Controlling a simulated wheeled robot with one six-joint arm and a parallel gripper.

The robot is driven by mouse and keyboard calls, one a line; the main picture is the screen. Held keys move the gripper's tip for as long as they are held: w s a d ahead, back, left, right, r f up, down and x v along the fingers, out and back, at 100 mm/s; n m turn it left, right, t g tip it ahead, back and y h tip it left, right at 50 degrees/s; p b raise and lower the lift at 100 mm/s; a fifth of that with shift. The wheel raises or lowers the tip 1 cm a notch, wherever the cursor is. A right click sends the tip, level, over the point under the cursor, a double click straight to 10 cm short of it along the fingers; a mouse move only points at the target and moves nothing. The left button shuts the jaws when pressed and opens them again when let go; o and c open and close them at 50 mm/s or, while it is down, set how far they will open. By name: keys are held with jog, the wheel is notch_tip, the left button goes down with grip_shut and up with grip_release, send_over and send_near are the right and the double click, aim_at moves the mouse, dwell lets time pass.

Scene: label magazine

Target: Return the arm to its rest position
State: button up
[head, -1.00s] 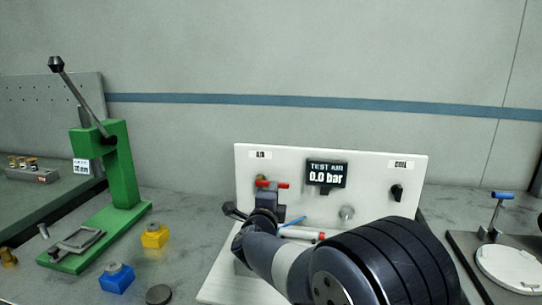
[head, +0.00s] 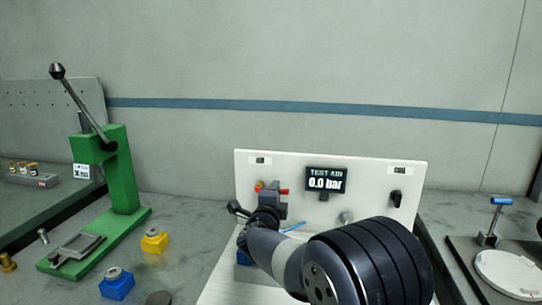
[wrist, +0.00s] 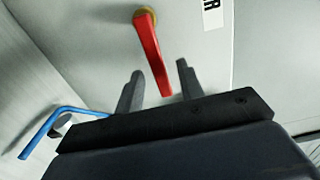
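My gripper (wrist: 160,67) is open, with its two dark fingers apart and nothing held between them. In the wrist view a red lever handle (wrist: 150,50) on a brass fitting shows between and beyond the fingers; I cannot tell whether they touch it. In the head view my arm reaches over the white test panel (head: 375,172), and my gripper is at the panel's left side, in front of the red handle (head: 284,191), which it partly hides. The fingertips are not clear there.
The panel's display (head: 326,180) reads 0.0 bar. A black knob (head: 396,198) is at its right. A blue bent rod (wrist: 62,115) shows at left in the wrist view. A green lever press (head: 122,175), yellow block (head: 154,241) and blue block (head: 116,287) stand left. A round-plate stand (head: 507,272) is right.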

jog(key=s+a, duration=0.2)
jog(key=s, duration=0.9)
jog(key=w+d+r+n+p, duration=0.1)
jog(key=w+p, duration=0.4)
jog(key=w, duration=0.6)
jog(key=shift+d+r+n, duration=0.15)
jog(key=shift+d+n, duration=0.3)
jog(key=shift+n, duration=0.25)
